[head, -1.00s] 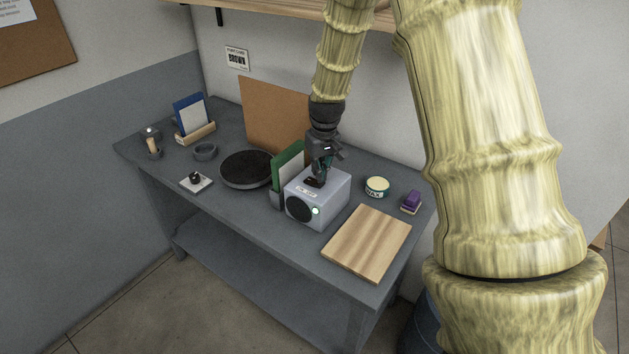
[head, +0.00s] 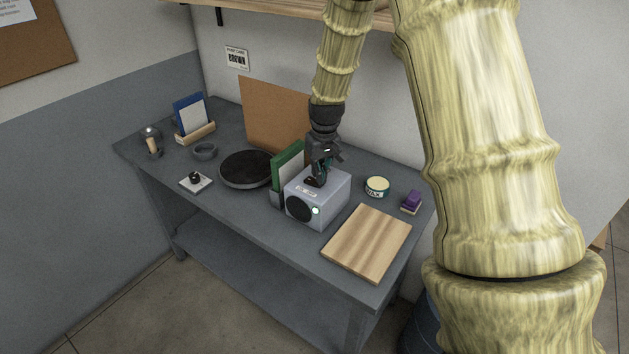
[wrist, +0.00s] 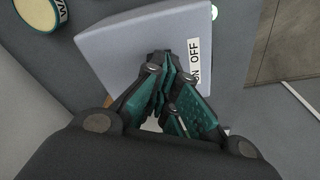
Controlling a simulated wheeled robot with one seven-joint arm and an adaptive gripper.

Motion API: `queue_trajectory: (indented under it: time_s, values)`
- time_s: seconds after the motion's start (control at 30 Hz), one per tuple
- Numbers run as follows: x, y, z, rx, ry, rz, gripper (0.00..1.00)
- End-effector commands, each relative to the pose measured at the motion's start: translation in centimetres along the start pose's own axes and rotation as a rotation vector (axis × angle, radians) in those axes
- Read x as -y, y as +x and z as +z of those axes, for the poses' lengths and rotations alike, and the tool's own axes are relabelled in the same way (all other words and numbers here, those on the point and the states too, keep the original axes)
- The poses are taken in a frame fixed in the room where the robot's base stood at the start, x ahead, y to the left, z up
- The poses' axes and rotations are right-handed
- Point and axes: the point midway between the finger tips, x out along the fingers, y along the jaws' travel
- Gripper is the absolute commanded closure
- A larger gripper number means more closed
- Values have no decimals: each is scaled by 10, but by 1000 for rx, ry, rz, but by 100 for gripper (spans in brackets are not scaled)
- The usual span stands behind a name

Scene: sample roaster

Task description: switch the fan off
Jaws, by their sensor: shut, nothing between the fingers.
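The fan unit (head: 330,199) is a pale grey-lilac box on the bench, with a round dark grille and a lit green light (head: 316,211) on its front. In the wrist view the box (wrist: 130,45) lies under my fingers, and a white label (wrist: 194,55) reads OFF, with the other word partly covered. My gripper (head: 316,183) is shut and empty, pointing down at the top of the box by the label. The switch is hidden behind my fingers (wrist: 166,75), and I cannot tell whether they touch it.
A wax tin (head: 377,187) and a purple-topped block (head: 411,202) stand right of the box. A wooden board (head: 367,243) lies in front of them. A green folder (head: 288,163) stands close on the left, beside a round dark tray (head: 233,184).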

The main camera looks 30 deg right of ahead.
Motion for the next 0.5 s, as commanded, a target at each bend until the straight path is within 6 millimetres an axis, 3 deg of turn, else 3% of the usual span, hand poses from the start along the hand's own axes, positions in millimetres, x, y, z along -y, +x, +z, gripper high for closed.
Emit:
queue_trajectory:
  time_s: [0.5]
  values:
    - [0,6,1,0,0,0,100]
